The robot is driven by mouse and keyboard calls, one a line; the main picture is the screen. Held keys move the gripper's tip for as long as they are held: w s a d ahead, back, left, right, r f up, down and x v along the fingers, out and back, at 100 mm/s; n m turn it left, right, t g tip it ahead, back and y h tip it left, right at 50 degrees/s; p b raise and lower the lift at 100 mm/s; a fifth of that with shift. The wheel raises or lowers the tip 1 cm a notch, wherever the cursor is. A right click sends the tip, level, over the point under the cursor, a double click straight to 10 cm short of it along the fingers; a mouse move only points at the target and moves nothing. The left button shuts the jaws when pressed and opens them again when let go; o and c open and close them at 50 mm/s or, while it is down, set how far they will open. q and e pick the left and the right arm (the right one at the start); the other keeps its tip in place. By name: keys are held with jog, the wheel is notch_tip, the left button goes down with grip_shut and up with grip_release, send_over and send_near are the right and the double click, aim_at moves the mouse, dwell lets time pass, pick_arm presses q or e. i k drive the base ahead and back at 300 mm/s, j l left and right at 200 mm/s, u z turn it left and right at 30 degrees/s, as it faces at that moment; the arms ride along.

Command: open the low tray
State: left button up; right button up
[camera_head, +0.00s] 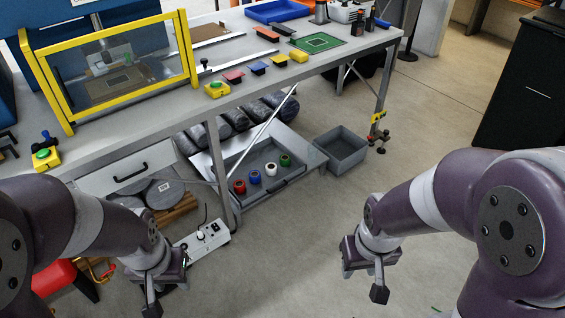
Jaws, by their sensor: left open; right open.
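A low grey tray (256,159) sits under the bench, near the floor. Red (239,186), blue (254,177), white (270,169) and green (285,160) round pieces stand in a row in it. Its inside is visible from above; I cannot tell how far it is pulled out. My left gripper (167,283) is open and empty at lower left, in front of the bench and apart from the tray. My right gripper (364,272) is open and empty over the floor, to the right of and nearer than the tray. Neither touches anything.
A drawer with a black handle (130,173) is left of the tray. A power strip (203,241) lies on the floor by a bench leg (220,180). A grey bin (341,150) stands right of the tray. A yellow-framed guard (115,70) is on the bench. Floor between my grippers is clear.

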aim_at(270, 149)
jog(key=i+l, duration=0.25)
jog(key=i, duration=0.2)
jog(key=i+l, duration=0.25)
jog(key=i, duration=0.2)
jog(key=i+l, duration=0.25)
jog(key=i, duration=0.2)
jog(key=i+l, duration=0.25)
jog(key=i, duration=0.2)
jog(key=i+l, duration=0.25)
jog(key=i, duration=0.2)
